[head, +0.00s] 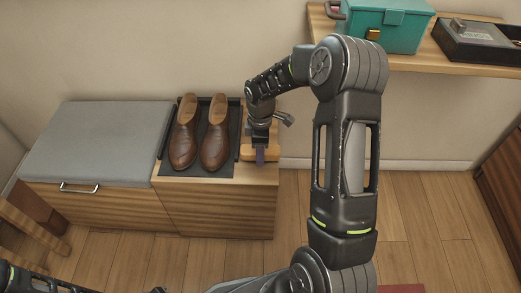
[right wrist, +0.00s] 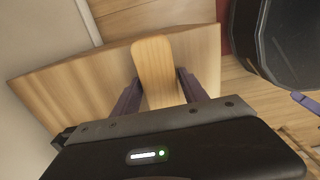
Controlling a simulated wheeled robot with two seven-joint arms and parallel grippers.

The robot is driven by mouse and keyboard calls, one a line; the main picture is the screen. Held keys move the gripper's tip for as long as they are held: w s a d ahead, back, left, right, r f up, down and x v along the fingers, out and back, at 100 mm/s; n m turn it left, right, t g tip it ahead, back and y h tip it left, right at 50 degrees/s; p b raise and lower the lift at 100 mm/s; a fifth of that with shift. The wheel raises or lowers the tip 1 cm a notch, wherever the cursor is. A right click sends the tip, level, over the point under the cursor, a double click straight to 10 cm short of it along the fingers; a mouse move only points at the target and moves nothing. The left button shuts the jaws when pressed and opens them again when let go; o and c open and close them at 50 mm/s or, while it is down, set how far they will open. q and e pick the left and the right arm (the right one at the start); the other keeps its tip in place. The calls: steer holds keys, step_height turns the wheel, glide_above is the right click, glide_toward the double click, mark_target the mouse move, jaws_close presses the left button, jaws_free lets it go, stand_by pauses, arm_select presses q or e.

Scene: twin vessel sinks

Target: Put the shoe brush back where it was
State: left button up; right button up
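The shoe brush (head: 262,153) has a pale wooden body and is at the right end of the wooden bench top (head: 228,172), right of the shoes. My right gripper (head: 260,155) points down over it. In the right wrist view the brush (right wrist: 155,65) lies between the two purple fingers of my right gripper (right wrist: 160,82), which sit close against both sides, seemingly shut on it. Whether the brush touches the bench or hangs just above it cannot be told. Its bristles are hidden. My left gripper is not clearly visible; only part of my left arm shows at bottom left.
Brown leather shoes (head: 215,140) stand on a dark tray (head: 205,171) just left of the brush. A grey cushion (head: 95,143) covers the bench's left part. A wall shelf (head: 455,63) at upper right bears a teal box (head: 395,28) and a dark case (head: 480,40).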

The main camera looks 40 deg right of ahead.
steer(key=shift+o, duration=1.1)
steer(key=shift+r, duration=0.15)
steer(key=shift+r, duration=0.25)
step_height(320, 180, up, 12)
steer(key=p, duration=0.3)
steer(key=shift+f, duration=0.2)
